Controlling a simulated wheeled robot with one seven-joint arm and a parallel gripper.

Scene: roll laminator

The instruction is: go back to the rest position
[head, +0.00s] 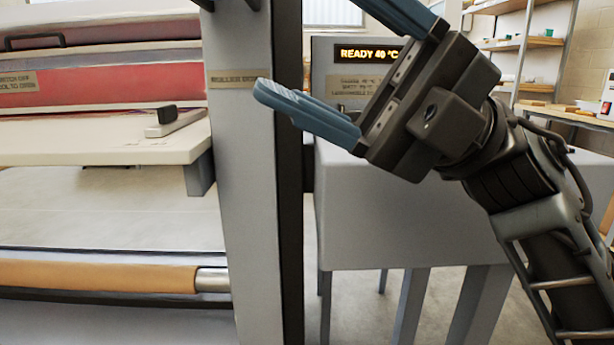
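My gripper (325,55) is raised in the upper middle of the head view. The upper finger is partly cut off by the top edge of the picture. My arm reaches in from the lower right. The gripper is in front of the laminator's grey end post (240,150) and the control cabinet (365,225). I cannot tell from this one view how far it is from either.
The laminator fills the left, with a red covered section (120,75), a pale feed table (90,140) and an orange roller (100,275). The display (366,53) reads "READY 40 °C". Shelves (520,43) and a bench (560,112) stand at the back right.

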